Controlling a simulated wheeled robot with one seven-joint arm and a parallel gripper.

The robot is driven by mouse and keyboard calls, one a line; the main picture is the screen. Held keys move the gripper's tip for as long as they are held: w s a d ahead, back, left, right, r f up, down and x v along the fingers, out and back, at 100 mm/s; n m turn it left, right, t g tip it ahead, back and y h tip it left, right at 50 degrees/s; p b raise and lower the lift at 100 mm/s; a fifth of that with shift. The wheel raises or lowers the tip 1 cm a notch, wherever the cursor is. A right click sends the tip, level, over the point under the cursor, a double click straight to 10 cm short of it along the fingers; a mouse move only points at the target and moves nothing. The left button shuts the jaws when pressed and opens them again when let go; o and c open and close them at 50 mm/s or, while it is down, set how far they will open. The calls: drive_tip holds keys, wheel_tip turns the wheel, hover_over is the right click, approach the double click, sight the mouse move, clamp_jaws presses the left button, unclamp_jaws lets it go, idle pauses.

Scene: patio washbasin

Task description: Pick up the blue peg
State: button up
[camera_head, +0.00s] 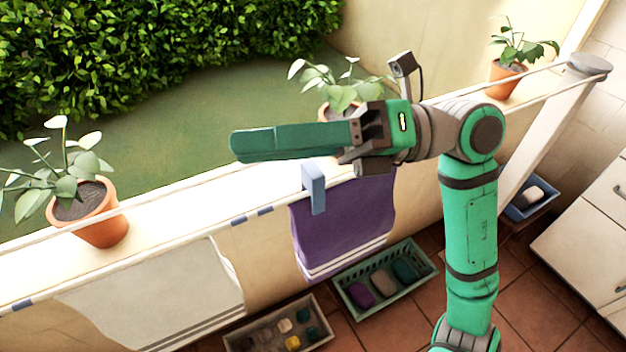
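A grey-blue peg (314,188) stands over the rail line at the upper left corner of the purple towel (343,225). It is the largest blue peg in view, and its upper end lies just below my gripper's fingers in the picture. My gripper (238,146) has long teal fingers that point left, above the peg in the picture. The fingers overlap from this side, so any gap between them is hidden. No peg shows between them. Smaller blue pegs (265,211) sit on the line to the left, near the white towel (160,290).
Potted plants stand on the ledge at left (98,215), behind my gripper (340,100) and at right (508,75). Below on the tiles are a green basket (352,308), a grey tray (235,340) and a blue tray (545,205). A white cabinet (590,235) stands at right.

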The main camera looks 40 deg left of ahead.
drive_tip(key=t+h, duration=0.1)
drive_tip(key=m+t+h, duration=0.4)
drive_tip(key=t+h, duration=0.5)
drive_tip(key=t, duration=0.4)
hover_over(313, 169)
drive_tip(key=s, duration=0.1)
drive_tip(key=shift+s+d+r, duration=0.1)
drive_tip(key=shift+r, duration=0.25)
drive_tip(key=shift+w+d+r+m+t+h, duration=0.25)
drive_tip(key=shift+w+d+m+t+h, duration=0.1)
drive_tip(key=shift+t, duration=0.15)
drive_tip(key=f, duration=0.7)
drive_tip(key=a+f, duration=0.1)
drive_tip(key=f, duration=0.2)
drive_tip(key=shift+w+f, duration=0.2)
drive_tip(key=shift+w, duration=0.05)
clamp_jaws()
